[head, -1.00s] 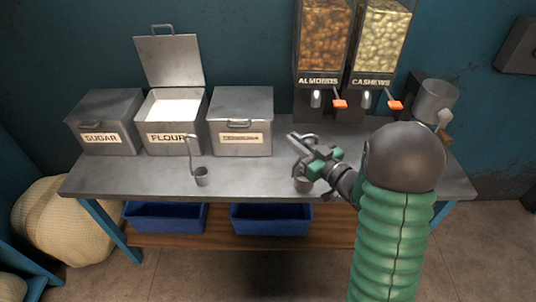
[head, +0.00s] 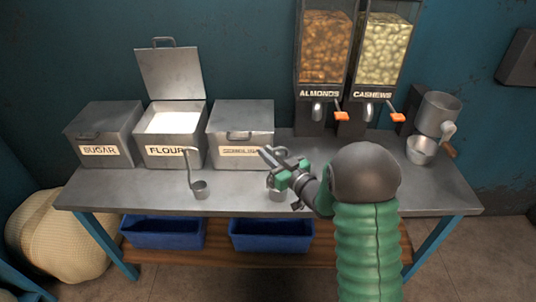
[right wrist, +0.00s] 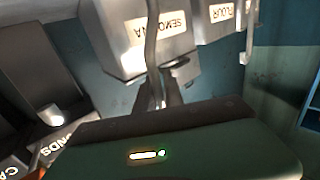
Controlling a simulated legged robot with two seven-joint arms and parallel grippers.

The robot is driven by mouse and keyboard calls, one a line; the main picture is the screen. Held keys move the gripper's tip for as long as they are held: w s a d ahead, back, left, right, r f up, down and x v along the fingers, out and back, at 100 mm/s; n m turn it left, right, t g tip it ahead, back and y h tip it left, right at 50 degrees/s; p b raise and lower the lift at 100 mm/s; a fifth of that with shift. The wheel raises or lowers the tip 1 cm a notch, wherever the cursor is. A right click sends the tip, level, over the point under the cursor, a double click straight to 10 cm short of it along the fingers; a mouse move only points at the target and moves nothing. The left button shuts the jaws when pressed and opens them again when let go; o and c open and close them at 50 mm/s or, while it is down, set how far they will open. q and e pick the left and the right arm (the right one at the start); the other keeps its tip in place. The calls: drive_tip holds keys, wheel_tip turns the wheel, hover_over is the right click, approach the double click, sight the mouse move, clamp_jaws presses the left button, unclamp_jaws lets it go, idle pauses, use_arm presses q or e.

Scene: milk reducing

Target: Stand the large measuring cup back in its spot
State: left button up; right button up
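My right gripper (head: 283,172) is shut on the long upright handle of the large measuring cup (head: 276,186), over the front middle of the counter. The handle also shows in the right wrist view (right wrist: 152,45), running between the dark fingertips. The fingers partly hide the cup, and I cannot tell whether its bottom touches the counter. A smaller measuring cup (head: 200,190) with a hooked handle stands to the left, in front of the flour bin. My left gripper is not in view.
Behind are the sugar bin (head: 103,135), the open flour bin (head: 173,135) and the closed semolina bin (head: 240,138). The almond (head: 318,115) and cashew (head: 370,115) dispensers and a grinder-like machine (head: 438,115) stand at right. The counter (head: 130,195) is clear at front left.

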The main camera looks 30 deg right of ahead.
drive_tip(key=o, duration=0.3)
